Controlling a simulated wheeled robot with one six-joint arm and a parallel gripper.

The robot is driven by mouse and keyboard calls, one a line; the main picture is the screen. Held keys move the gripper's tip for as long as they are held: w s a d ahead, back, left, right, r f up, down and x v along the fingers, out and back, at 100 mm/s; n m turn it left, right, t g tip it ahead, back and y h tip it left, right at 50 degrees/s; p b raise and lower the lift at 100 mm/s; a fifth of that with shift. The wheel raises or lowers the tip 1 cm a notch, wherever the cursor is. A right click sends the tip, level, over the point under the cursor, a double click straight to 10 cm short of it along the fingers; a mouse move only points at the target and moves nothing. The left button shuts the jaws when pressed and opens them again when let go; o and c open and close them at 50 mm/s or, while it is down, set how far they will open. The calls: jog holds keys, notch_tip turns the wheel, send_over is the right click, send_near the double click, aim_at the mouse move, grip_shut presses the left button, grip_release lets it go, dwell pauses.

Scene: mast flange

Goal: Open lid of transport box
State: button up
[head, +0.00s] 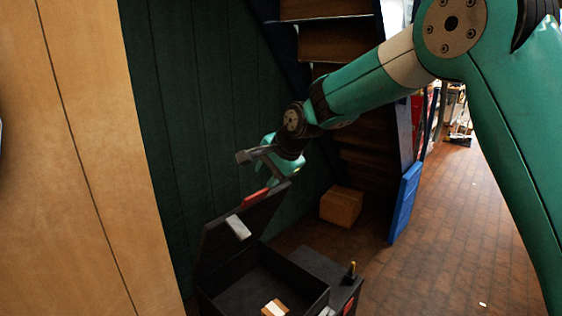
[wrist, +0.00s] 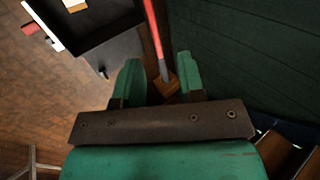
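The dark transport box (head: 262,262) stands at the bottom of the head view, its inside exposed. Its lid (head: 225,250) is raised and leans back to the left, with a pale plate on its inner face. A red strip (head: 256,196) runs along the lid's upper edge; it also shows in the wrist view (wrist: 153,35). My gripper (head: 274,178) is just above that edge. In the wrist view my gripper (wrist: 158,75) has its two green fingers apart, with the red strip lined up between them. I cannot tell whether they touch it.
A small brown-and-white item (head: 274,308) lies in the box. A dark green wall (head: 170,120) stands close behind the lid. A cardboard box (head: 341,206) and a blue panel (head: 405,203) stand near the shelves. Brick floor (head: 440,240) is clear at right.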

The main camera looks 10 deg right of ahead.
jog(key=b+v, duration=0.1)
jog(key=v, duration=0.7)
jog(key=shift+w, duration=0.1)
jog(key=s+f+n+g, duration=0.2)
jog(key=s+n, duration=0.7)
jog(key=s, duration=0.8)
jog(key=s+d+f+n+g, duration=0.1)
jog(key=s+f+n+g, duration=0.1)
jog(key=s+n, duration=0.7)
jog(key=s+g, duration=0.1)
jog(key=s, duration=0.7)
jog(key=shift+s+f+g, duration=0.2)
jog(key=shift+f+g, duration=0.2)
jog(key=shift+d, duration=0.2)
jog(key=shift+c, duration=0.2)
